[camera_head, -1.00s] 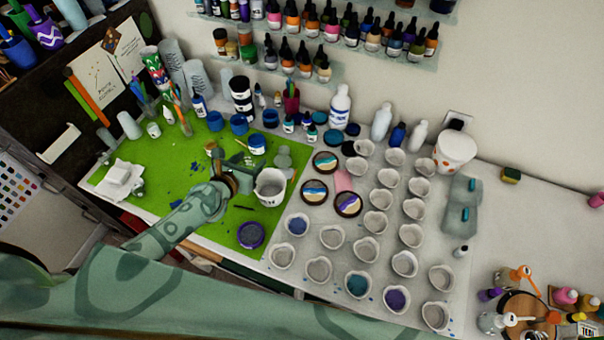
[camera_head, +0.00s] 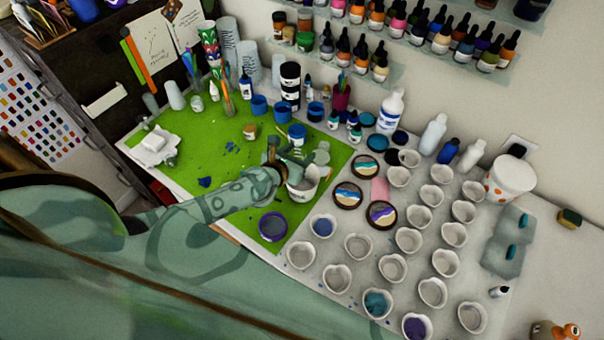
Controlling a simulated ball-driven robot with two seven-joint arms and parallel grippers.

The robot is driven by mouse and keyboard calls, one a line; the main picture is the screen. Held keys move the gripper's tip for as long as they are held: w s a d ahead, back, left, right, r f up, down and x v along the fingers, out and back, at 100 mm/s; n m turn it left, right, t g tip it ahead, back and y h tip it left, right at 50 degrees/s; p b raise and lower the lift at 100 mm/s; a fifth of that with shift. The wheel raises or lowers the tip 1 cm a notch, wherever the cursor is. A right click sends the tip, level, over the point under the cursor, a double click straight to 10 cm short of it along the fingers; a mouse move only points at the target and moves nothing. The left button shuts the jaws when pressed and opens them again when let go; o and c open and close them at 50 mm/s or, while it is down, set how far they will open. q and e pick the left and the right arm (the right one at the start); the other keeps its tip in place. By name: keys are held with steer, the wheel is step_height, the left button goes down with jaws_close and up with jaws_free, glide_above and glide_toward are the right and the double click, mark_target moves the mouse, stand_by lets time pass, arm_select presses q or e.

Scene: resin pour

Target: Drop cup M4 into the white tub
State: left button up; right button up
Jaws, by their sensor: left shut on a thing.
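My left gripper (camera_head: 284,164) reaches in from the left over the green mat and is shut at the rim of a small white cup (camera_head: 303,188). The cup looks upright, with a grey inside; I cannot read a label that marks it as M4. My fingers partly cover its left and back side. I cannot tell if it touches the mat. A white tub (camera_head: 510,182) with orange spots stands at the back right by the wall, well apart from my gripper. My right gripper is out of view.
Several heart-shaped white cups (camera_head: 408,240) stand in rows right of the green mat (camera_head: 205,130), some with blue or purple inside. Round coasters (camera_head: 349,195), a purple-rimmed lid (camera_head: 272,226), blue jars (camera_head: 298,133) and bottles (camera_head: 434,133) stand around. The counter right of the tub is fairly clear.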

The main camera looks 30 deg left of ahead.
arm_select(q)
steer(key=shift+r, duration=0.1)
steer(key=o, duration=1.1)
steer(key=v, duration=1.6)
steer(key=shift+s, duration=0.15)
